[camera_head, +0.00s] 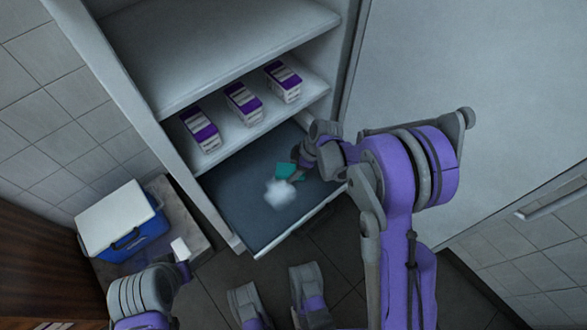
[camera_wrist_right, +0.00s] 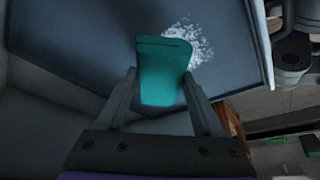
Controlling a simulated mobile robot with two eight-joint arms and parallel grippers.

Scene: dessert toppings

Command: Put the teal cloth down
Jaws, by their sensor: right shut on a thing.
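The teal cloth (camera_head: 286,171) is in my right gripper (camera_head: 298,165), over the dark pulled-out shelf or drawer (camera_head: 235,190) at the cabinet's bottom. In the right wrist view the cloth (camera_wrist_right: 163,70) stands between the two fingers of the right gripper (camera_wrist_right: 163,88), which is shut on it. A white powdery patch (camera_head: 280,193) lies on the dark surface beside the cloth, and it also shows in the right wrist view (camera_wrist_right: 200,45). I cannot tell whether the cloth touches the surface. My left gripper (camera_head: 184,268) is at lower left, away from the cloth; its jaws are unclear.
Three purple-and-white boxes (camera_head: 243,103) stand on the shelf above. A blue cooler with a white lid (camera_head: 140,240) sits on a low stand at left. A small white object (camera_head: 180,248) is by my left gripper. The cabinet's open door (camera_head: 450,80) is at right.

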